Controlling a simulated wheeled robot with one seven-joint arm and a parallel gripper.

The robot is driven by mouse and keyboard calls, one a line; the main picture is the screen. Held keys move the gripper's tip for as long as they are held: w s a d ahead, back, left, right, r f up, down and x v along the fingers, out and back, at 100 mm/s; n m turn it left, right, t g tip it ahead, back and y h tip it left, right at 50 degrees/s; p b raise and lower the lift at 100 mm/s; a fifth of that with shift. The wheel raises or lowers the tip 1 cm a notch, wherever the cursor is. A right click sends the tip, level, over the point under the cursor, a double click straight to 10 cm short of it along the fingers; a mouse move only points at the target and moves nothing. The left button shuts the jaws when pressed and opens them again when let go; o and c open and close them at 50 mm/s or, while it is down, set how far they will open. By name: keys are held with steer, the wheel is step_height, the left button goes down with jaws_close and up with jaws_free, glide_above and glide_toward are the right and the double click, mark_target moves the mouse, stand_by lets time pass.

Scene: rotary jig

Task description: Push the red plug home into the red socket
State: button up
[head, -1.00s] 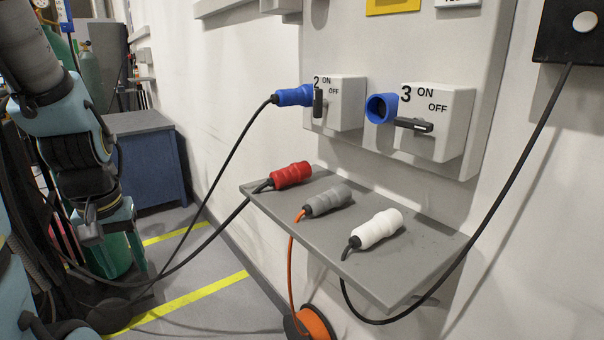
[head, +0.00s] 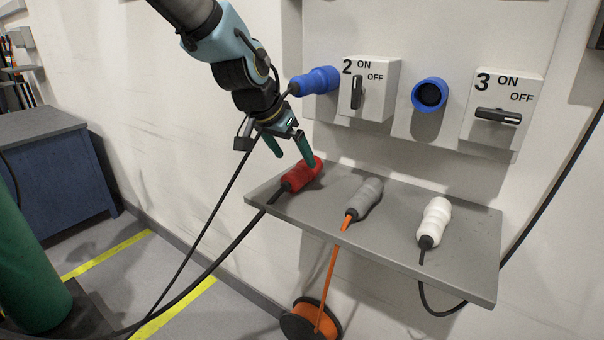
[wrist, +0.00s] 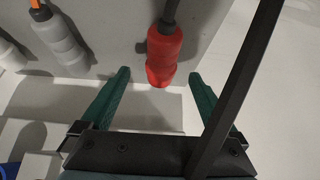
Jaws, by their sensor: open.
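The red plug (head: 301,174) lies on the left end of the grey shelf (head: 385,245), its black cable running off the front edge. In the wrist view the red plug (wrist: 164,60) shows between my two green fingers, with a gap on each side. My gripper (head: 294,158) is open and empty at the plug's far end; it also shows in the wrist view (wrist: 160,73). I cannot tell whether the fingertips are level with the plug or above it. No red socket is in view.
A grey plug (head: 364,196) and a white plug (head: 435,220) lie to the right on the shelf. Above, a blue plug (head: 316,80) sits beside switch box 2 (head: 372,88). An open blue socket (head: 429,95) is left of switch box 3 (head: 502,108).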

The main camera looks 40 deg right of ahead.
mark_target(298, 167)
steer(key=shift+x, duration=1.15)
steer(key=shift+a+p+x, duration=0.2)
steer(key=shift+p+x, duration=0.65)
steer(key=shift+x, duration=1.65)
steer(key=shift+w, duration=0.1)
jaws_close()
